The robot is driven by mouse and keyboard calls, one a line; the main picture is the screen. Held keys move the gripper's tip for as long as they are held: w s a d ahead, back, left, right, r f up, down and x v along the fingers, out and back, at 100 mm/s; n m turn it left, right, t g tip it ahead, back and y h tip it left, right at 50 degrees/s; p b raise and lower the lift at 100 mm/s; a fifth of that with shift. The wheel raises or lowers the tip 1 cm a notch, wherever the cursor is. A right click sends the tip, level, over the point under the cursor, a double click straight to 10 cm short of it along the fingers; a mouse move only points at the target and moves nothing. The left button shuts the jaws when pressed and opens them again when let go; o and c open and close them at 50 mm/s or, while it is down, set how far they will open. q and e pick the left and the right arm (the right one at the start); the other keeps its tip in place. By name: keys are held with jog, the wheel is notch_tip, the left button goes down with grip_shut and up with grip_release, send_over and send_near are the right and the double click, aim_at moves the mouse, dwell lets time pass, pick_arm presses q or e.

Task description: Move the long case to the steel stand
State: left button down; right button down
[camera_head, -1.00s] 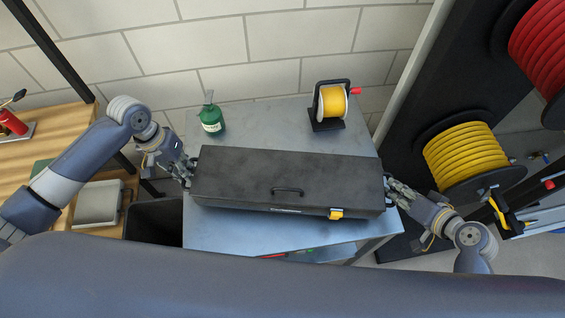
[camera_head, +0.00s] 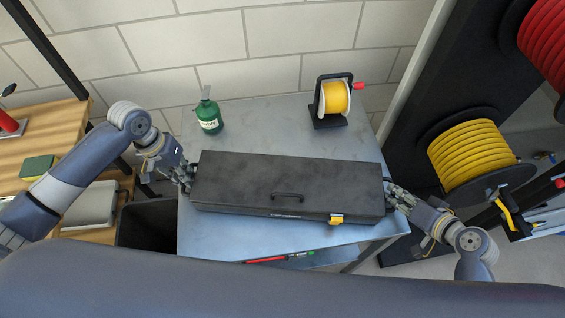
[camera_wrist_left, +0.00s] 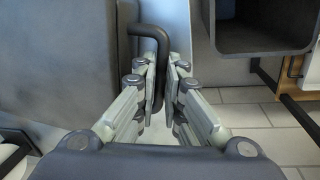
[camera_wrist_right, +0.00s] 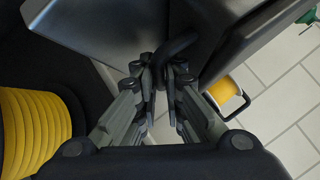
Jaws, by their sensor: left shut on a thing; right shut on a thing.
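The long case (camera_head: 245,185) is a black box with a small handle on its lid and a yellow latch on its front. It lies level across the steel stand (camera_head: 225,240) in the head view. I cannot tell whether its underside touches the stand's top. My left gripper (camera_head: 187,177) is shut on the case's left end handle, a dark bar also in the left wrist view (camera_wrist_left: 151,38). My right gripper (camera_head: 393,198) is shut on the right end handle, also in the right wrist view (camera_wrist_right: 179,46). The stand's top under the case is hidden.
A green bottle (camera_head: 209,116) stands at the stand's back left, and a yellow cable reel (camera_head: 335,99) at its back right. A black bin (camera_head: 147,225) is below left. Large cable drums (camera_head: 468,155) stand to the right. Red and green items lie on the lower shelf.

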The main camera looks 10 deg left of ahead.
pick_arm(q)
jog(key=c, duration=2.1)
grip_release()
jog(key=shift+a+f, duration=0.15)
jog(key=shift+f, duration=0.05)
pick_arm(e)
jog(key=c, duration=2.1)
grip_release()
jog(key=shift+d+f, duration=0.1)
jog(key=shift+f, duration=0.05)
pick_arm(q)
jog(key=o, duration=0.4)
pick_arm(e)
jog(key=o, duration=0.4)
pick_arm(q)
jog(key=shift+r, duration=0.1)
jog(key=shift+r, duration=0.1)
pick_arm(e)
jog(key=shift+s, duration=0.15)
jog(key=v, duration=0.6)
jog(key=shift+s, duration=0.15)
pick_arm(q)
notch_tip(320, 180, up, 8)
jog(key=a, duration=0.1)
jog(key=shift+f, duration=0.2)
pick_arm(e)
jog(key=shift+s+d+r, duration=0.35)
jog(key=shift+s+r, duration=0.05)
jog(key=shift+r, duration=0.25)
